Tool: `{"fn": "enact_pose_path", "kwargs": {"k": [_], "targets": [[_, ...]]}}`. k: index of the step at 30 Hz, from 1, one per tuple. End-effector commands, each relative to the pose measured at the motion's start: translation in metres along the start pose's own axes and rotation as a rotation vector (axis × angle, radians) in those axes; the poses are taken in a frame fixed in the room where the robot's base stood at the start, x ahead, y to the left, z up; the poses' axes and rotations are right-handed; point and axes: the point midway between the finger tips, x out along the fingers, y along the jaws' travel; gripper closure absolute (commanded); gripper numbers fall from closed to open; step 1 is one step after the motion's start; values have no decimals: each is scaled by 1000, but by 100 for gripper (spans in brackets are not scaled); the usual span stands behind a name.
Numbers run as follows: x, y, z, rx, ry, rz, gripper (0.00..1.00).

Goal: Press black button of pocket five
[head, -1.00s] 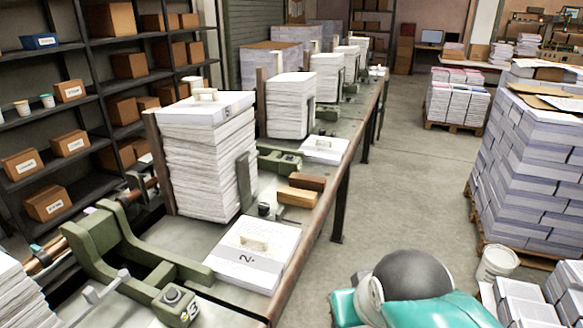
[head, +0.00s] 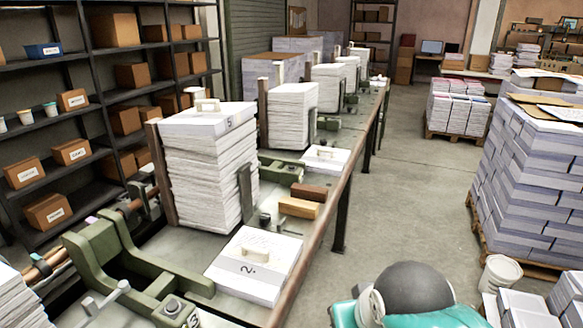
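A long bench machine (head: 330,190) runs from the front left to the back, with tall white paper stacks in its pockets. The nearest full stack (head: 205,165) has a top sheet marked with a number that looks like 5. A green arm (head: 130,265) in front carries a dark round button (head: 172,306) beside a partly cut-off number label. A second green arm (head: 280,172) behind the stack has a small dark knob on it. A small black knob (head: 265,219) stands by the stack's right foot. I cannot tell which is pocket five's button. My gripper is not in view.
A paper pile marked 2 (head: 255,265) and wooden blocks (head: 300,207) lie on the bench's near side. Shelves with boxes (head: 72,152) stand at the left. A pallet of paper (head: 530,180) and a white bucket (head: 502,272) stand right. The aisle floor (head: 400,200) is clear.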

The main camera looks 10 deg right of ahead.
Motion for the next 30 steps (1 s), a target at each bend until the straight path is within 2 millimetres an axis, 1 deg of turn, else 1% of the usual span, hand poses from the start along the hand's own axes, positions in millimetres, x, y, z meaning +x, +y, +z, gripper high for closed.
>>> {"fn": "enact_pose_path", "kwargs": {"k": [1,3,30], "targets": [[0,0,0,0,0,0,87],[0,0,0,0,0,0,100],[0,0,0,0,0,0,100]]}}
